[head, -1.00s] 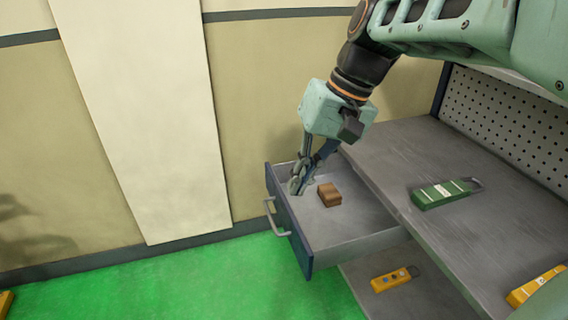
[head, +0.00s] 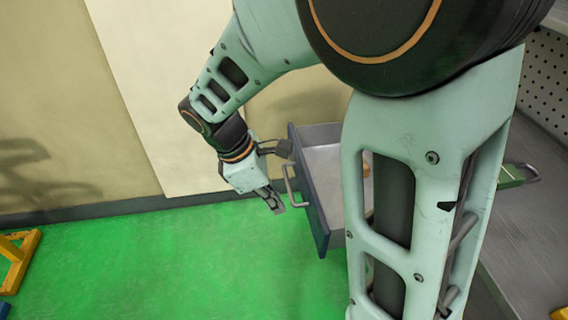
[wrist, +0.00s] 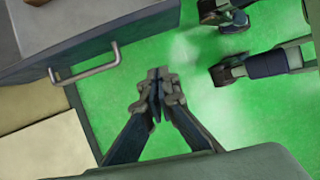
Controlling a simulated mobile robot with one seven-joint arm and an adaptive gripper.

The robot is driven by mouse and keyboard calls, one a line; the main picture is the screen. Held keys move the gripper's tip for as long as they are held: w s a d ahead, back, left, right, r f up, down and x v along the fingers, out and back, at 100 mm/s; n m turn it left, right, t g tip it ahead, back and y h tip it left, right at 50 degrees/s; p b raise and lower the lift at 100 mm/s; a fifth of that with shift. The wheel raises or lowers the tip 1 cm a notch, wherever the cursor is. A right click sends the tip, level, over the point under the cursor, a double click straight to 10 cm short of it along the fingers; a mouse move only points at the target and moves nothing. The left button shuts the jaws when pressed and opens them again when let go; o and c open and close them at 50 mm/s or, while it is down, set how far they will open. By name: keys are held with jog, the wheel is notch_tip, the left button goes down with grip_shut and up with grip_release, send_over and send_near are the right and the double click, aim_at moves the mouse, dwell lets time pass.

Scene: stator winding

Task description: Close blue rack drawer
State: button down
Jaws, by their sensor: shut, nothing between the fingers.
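The blue-fronted rack drawer (head: 309,190) stands open in the head view, with its grey inside showing. Its metal handle (head: 291,186) is on the front face. The drawer front (wrist: 130,38) and handle (wrist: 86,66) also show at the upper left in the wrist view. My gripper (head: 277,206) is outside the drawer, just in front of the handle and a little below it. In the wrist view my gripper's fingers (wrist: 158,92) are together and empty, apart from the handle. My arm hides much of the drawer in the head view.
A green tool (head: 512,175) lies on the grey rack top (head: 530,215). A yellow stand (head: 18,258) is at the far left. The green floor (head: 150,270) before the drawer is clear.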

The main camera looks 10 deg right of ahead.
jog(key=d+f+b, duration=0.2)
jog(key=d+f, duration=0.5)
jog(key=f, duration=0.2)
jog(key=shift+d+f+n+b, duration=0.25)
jog(key=shift+f+n+b, duration=0.05)
jog(key=shift+f, duration=0.1)
jog(key=d+p, duration=0.7)
jog(key=d, duration=2.1)
jog(key=shift+w+d+r+p, duration=0.1)
jog(key=shift+d+p, duration=0.2)
jog(key=shift+d, duration=0.4)
jog(key=shift+w+d, duration=0.1)
